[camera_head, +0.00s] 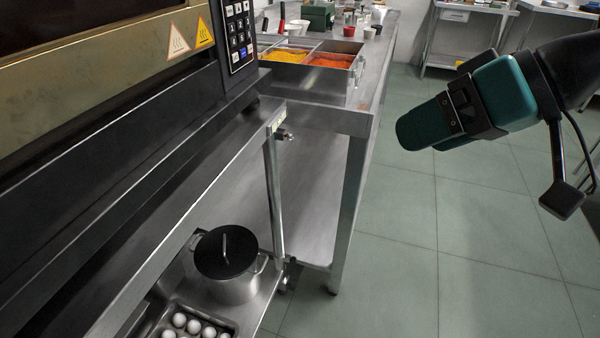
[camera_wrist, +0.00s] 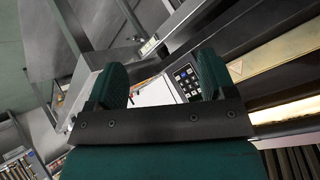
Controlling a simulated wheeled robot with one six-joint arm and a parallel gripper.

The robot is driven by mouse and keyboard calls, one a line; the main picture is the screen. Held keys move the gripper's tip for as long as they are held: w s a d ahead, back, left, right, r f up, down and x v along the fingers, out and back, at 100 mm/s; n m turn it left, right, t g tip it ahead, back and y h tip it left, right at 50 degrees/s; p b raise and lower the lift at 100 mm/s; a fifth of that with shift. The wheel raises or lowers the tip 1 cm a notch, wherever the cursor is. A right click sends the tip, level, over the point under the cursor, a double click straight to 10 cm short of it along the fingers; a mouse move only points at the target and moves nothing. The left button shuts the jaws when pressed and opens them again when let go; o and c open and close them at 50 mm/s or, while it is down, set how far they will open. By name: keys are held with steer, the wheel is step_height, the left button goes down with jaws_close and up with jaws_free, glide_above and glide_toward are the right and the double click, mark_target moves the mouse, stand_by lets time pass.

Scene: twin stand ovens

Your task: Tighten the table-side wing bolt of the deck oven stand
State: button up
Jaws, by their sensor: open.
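The deck oven (camera_head: 110,60) stands at the left on a steel stand (camera_head: 180,200). A small wing bolt (camera_head: 285,134) sticks out at the top of the stand's corner post, beside a small label and facing the table (camera_head: 345,121). In the wrist view, a small fitting that looks like the same bolt (camera_wrist: 136,38) shows near the label, above and between the fingers. My gripper (camera_head: 412,134) is at the right in the head view, over the aisle and well clear of the bolt. Its teal fingers (camera_wrist: 161,72) are apart with nothing held between them.
The table holds pans of yellow and orange food (camera_head: 305,62) and small containers. A lidded pot (camera_head: 232,285) and a tray of eggs (camera_head: 155,330) sit on the stand's lower shelf. The tiled floor (camera_head: 430,220) right of the table is clear.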

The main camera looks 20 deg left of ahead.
steer(key=w+a+f+t+y+b, duration=0.1)
steer(key=w+a+f+y+b, duration=0.2)
steer(key=w+f+b, duration=0.5)
steer(key=w+a+f+t+y+b, duration=0.1)
steer(key=w+a+f+y+b, duration=0.2)
steer(key=f+b, duration=0.55)
steer(key=t+y+b, duration=0.2)
steer(key=y+b, duration=0.1)
steer(key=y, duration=0.3)
glide_toward(292, 136)
steer(key=w+f+p+x, duration=0.1)
steer(key=p+x, duration=0.1)
steer(key=x, duration=0.6)
steer(key=shift+w+a, duration=0.15)
steer(key=shift+w, duration=0.05)
steer(key=c, duration=0.9)
